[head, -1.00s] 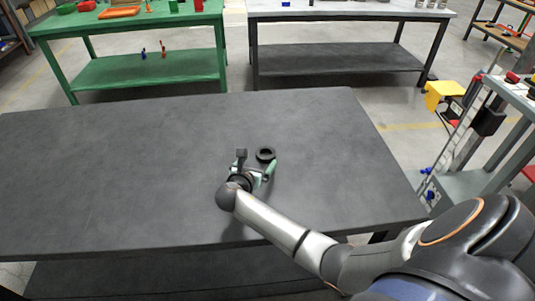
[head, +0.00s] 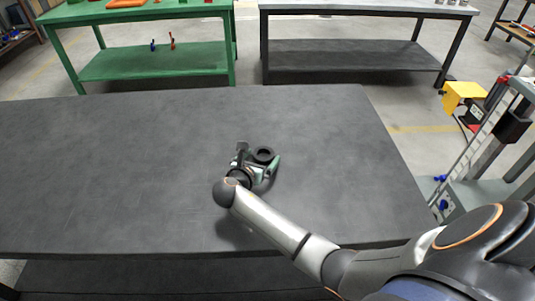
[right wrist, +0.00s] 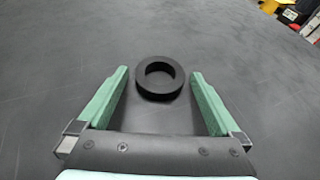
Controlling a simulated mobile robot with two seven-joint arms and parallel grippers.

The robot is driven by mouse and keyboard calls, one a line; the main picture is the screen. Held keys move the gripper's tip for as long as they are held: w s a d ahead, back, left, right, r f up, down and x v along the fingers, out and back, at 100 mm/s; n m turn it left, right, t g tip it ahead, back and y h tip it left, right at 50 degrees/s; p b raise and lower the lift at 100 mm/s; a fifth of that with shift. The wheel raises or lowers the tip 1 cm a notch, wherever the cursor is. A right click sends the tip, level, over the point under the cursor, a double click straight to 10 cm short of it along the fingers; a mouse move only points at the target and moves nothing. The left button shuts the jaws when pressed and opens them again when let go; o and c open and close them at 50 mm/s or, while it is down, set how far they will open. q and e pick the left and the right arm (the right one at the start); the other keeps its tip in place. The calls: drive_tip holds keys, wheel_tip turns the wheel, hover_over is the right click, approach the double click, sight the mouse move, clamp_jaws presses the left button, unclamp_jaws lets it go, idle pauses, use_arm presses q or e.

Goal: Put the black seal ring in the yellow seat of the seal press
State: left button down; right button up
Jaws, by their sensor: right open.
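The black seal ring (head: 264,154) lies flat on the dark table. In the right wrist view the ring (right wrist: 160,94) sits ahead of the palm, between the tips of two green fingers. My right gripper (right wrist: 160,74) is open and empty, with a gap between each finger and the ring. In the head view the right gripper (head: 259,166) is low over the table at the ring's near side. A yellow block-like part (head: 462,93) shows beyond the table's right edge; I cannot tell whether it is the press seat. My left gripper is not in view.
The dark table (head: 130,170) is otherwise clear. A grey frame on a stand (head: 490,130) is off its right side. A green workbench (head: 150,62) and a grey-topped workbench (head: 350,55) stand behind, across an open strip of floor.

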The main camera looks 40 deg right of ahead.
drive_tip(key=shift+d, duration=0.1)
drive_tip(key=shift+c, duration=0.2)
drive_tip(key=c, duration=1.4)
